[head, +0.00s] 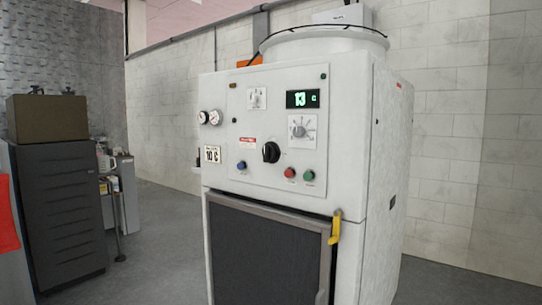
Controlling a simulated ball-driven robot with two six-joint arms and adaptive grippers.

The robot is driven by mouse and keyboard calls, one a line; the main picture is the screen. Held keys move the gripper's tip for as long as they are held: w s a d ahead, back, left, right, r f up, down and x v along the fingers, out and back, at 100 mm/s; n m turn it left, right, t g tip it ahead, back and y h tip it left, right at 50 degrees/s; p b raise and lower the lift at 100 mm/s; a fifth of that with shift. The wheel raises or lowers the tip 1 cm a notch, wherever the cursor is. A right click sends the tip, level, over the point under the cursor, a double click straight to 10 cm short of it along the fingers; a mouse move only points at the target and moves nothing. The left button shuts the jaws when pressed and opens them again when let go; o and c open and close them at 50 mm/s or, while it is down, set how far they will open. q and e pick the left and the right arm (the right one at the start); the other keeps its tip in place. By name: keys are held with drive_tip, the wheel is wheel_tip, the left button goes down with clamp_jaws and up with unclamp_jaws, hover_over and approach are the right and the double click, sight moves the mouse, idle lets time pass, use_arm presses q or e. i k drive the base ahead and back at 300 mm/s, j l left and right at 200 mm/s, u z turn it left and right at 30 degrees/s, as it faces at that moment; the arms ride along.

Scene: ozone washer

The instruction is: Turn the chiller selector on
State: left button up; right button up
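A white chiller cabinet (350,130) stands upright in the middle of the head view. Its control panel (270,178) faces me, angled slightly. A large black rotary knob (271,152) sits low in the middle of the panel. A small selector on a white plate (257,98) is at the upper left of the panel, and a grey dial on a scale plate (302,131) is at the right. The labels are too small to tell which is the chiller selector. A lit display (303,99) reads about 13 C. Neither gripper shows.
Blue (241,166), red (290,173) and green (309,175) buttons line the panel's lower part. A yellow handle (334,227) sticks out below. A dark drawer cabinet (58,205) stands at left. Grey floor (155,240) between them is open.

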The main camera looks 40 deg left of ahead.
sight(269, 154)
drive_tip(key=i+j+z, duration=0.15)
drive_tip(key=j, duration=0.6)
drive_tip(key=i+j+z, duration=0.1)
drive_tip(key=j, duration=0.65)
drive_tip(key=i+j+z, duration=0.15)
drive_tip(key=j, duration=0.6)
drive_tip(key=i+j+z, duration=0.1)
drive_tip(key=j, duration=0.7)
